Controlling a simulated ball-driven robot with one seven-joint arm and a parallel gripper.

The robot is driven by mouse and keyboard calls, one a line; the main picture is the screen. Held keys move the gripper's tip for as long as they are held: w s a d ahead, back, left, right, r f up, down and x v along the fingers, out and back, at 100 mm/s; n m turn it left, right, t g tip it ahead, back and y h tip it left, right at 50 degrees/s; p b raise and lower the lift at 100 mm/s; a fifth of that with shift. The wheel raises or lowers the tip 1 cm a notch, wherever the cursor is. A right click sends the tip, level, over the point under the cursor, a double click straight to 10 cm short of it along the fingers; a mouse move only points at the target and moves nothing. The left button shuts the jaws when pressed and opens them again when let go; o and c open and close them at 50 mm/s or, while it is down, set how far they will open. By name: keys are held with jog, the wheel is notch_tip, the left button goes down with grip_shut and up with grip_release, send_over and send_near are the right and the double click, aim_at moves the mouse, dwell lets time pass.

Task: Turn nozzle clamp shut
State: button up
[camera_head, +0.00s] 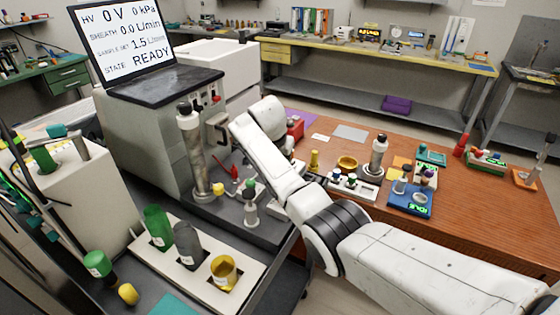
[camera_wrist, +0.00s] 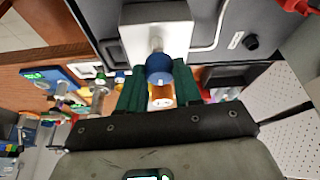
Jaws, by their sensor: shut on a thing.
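My gripper (camera_wrist: 159,78) shows in the wrist view with its two dark green fingers on either side of a blue round knob (camera_wrist: 158,64). It is shut on this knob, which seems to be the nozzle clamp's. The knob sits on a short metal shaft that comes out of a light grey block (camera_wrist: 155,14). In the head view my white arm reaches to the front of the grey instrument (camera_head: 150,135). There the arm hides the fingers and the knob. How far the clamp is turned cannot be told.
A laptop screen (camera_head: 122,40) on the instrument reads READY, 0 V and 0.0 L/min. A metal column (camera_head: 192,150) and a small stand (camera_head: 250,205) are close to my arm. A white rack (camera_head: 190,262) with bottles is in front. A wooden table (camera_head: 480,215) with small devices lies right.

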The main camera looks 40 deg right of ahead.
jog(key=o, duration=1)
jog(key=shift+o, duration=0.2)
jog(key=v, duration=1)
jog(key=shift+r+b, duration=0.4)
jog(key=shift+a, duration=0.1)
